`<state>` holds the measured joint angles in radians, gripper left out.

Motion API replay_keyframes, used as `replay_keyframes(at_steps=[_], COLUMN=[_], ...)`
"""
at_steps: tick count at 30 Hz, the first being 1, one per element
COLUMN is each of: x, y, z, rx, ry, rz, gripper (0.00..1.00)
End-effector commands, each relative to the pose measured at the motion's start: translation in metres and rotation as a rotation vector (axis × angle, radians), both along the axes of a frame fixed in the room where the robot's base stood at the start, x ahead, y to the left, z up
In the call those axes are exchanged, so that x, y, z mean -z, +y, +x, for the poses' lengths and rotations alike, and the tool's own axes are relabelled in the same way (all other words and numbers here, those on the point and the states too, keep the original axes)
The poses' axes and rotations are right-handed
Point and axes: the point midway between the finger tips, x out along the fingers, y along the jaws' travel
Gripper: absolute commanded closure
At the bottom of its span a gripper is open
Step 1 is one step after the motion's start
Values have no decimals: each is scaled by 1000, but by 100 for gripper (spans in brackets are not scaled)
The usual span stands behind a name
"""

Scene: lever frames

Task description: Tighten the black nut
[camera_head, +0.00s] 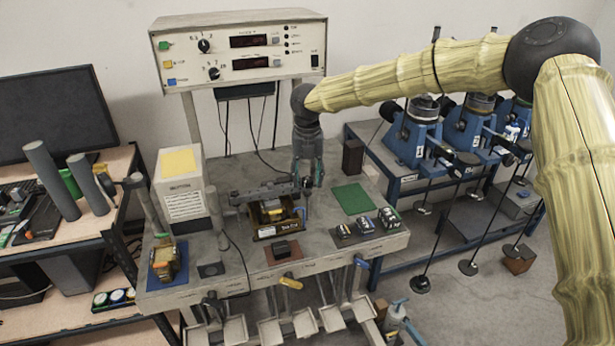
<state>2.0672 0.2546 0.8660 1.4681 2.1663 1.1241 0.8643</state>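My gripper (307,186) points down over the middle of the grey workbench, at the right end of a grey metal bar fixture (262,193). Its teal fingers stand on either side of a small dark part. At this size I cannot tell whether they touch it, or whether that part is the black nut. No nut can be made out clearly elsewhere.
A control box (240,45) stands on posts behind. Blue machines (415,135) stand at right.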

Motion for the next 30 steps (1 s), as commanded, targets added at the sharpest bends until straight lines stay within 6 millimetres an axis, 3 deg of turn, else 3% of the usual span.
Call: replay_keyframes(at_steps=[8, 13, 30], x=[1, -8, -101], y=[0, 0, 0], z=[-1, -1, 0], rx=[-1, -1, -1], ry=[2, 1, 1], rz=[-1, 0, 0], gripper=[49, 49, 49])
